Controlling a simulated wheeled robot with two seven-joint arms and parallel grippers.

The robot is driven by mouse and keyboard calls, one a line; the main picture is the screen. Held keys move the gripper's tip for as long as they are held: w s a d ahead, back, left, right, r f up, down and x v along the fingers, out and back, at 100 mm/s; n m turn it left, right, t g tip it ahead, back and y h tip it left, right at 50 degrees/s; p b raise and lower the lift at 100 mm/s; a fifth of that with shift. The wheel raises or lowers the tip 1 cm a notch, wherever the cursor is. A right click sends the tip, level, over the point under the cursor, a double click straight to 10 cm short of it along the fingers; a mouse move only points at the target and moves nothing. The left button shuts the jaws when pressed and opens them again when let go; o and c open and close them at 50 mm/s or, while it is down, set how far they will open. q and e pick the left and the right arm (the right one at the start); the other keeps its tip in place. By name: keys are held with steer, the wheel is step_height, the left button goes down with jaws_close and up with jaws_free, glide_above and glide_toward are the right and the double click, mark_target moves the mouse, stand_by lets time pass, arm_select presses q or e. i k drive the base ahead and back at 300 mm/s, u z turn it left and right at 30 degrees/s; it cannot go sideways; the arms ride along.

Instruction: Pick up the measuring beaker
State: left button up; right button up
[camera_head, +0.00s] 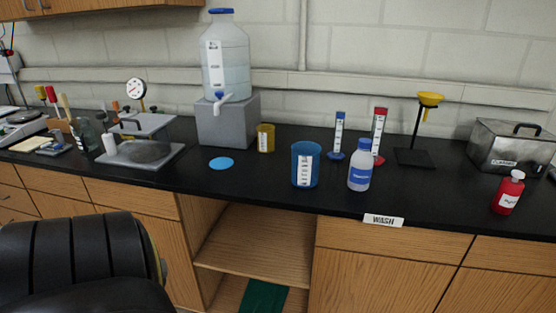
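A blue translucent beaker (306,163) with a white marked scale stands upright on the black counter (240,185), near its front edge. It is likely the measuring beaker. Neither is touched by anything of mine. A dark part of my own body fills the lower left corner. Neither of my grippers shows in the head view.
A labelled bottle (359,170) stands close right of the blue beaker, with blue and red graduated cylinders (338,136) behind. A water carboy (226,60) sits on a grey block (227,122). A red bottle (508,193) stands far right. A blue disc (221,163) lies left.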

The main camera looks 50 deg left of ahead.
mark_target(305, 165)
steer(key=u, duration=1.85)
